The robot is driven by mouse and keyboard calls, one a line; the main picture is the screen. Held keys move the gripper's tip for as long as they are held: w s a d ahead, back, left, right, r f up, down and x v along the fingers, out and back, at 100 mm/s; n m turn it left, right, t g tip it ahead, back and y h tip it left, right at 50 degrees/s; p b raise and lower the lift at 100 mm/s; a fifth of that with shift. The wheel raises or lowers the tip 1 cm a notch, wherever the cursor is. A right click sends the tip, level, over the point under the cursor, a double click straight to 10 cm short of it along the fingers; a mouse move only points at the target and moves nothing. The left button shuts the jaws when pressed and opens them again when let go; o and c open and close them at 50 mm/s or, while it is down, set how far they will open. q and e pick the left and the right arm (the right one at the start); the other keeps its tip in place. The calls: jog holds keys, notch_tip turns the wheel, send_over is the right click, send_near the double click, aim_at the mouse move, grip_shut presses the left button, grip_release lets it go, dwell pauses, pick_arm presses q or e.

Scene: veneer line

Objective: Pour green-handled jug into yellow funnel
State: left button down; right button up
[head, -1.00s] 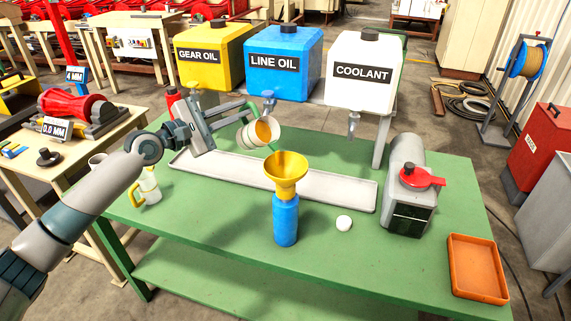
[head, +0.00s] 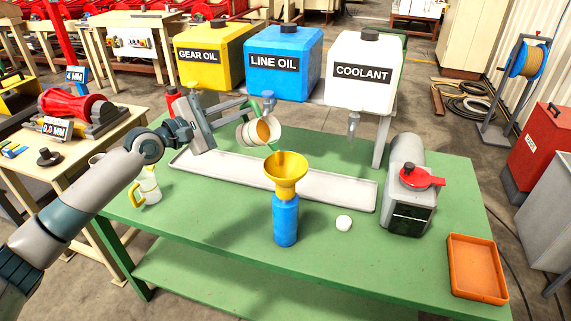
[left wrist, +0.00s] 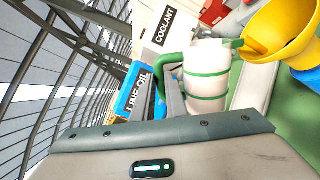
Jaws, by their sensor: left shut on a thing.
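The green-handled jug (head: 257,132) is white with green bands and holds amber liquid. It is tilted right, its spout just above and left of the yellow funnel (head: 287,168). My left gripper (head: 243,105) is shut on its green handle. In the left wrist view the jug (left wrist: 206,75) has its green spout at the rim of the yellow funnel (left wrist: 285,35). A thin stream seems to show by the spout, but I cannot tell for sure. The funnel sits upright in a blue bottle (head: 286,222) on the green bench. My right gripper is out of view.
A yellow-handled jug (head: 148,187) stands at the bench's left. A white cap (head: 344,223) lies right of the bottle. A long grey tray (head: 335,190) lies behind it, under the GEAR OIL, LINE OIL and COOLANT tanks (head: 365,75). A grey canister (head: 408,190) and orange tray (head: 476,268) are at right.

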aim_at(249, 129)
pick_arm(q)
jog(key=shift+s+d+r+m, duration=0.35)
jog(key=shift+r+m, duration=0.25)
jog(key=shift+r, duration=0.05)
dwell(0.9)
jog(key=shift+s+d+r+m+p, duration=0.55)
jog(key=shift+r+m+p, duration=0.2)
jog(key=shift+p, duration=0.95)
dwell(0.5)
jog(key=shift+s+d+r+m+p, duration=0.25)
jog(key=shift+s+d+m+p, duration=0.3)
jog(key=shift+p, duration=0.65)
jog(key=shift+s+r+p, duration=0.1)
jog(key=shift+s+p, duration=0.1)
jog(key=shift+p, duration=0.15)
jog(key=shift+s+d+p, duration=0.2)
jog(key=shift+p, duration=0.1)
jog(key=shift+s+d+r+m+p, duration=0.15)
jog(key=shift+m+p, duration=0.15)
jog(key=shift+p, duration=0.05)
jog(key=shift+s+d+p, duration=0.15)
jog(key=shift+p, duration=0.2)
jog(key=shift+s+d+r+m+p, duration=0.35)
jog(key=shift+s+d+m+p, duration=0.2)
jog(key=shift+m+p, duration=0.25)
jog(key=shift+s+d+r+m+p, duration=0.35)
jog(key=shift+s+m+p, duration=0.25)
jog(key=shift+p, duration=0.3)
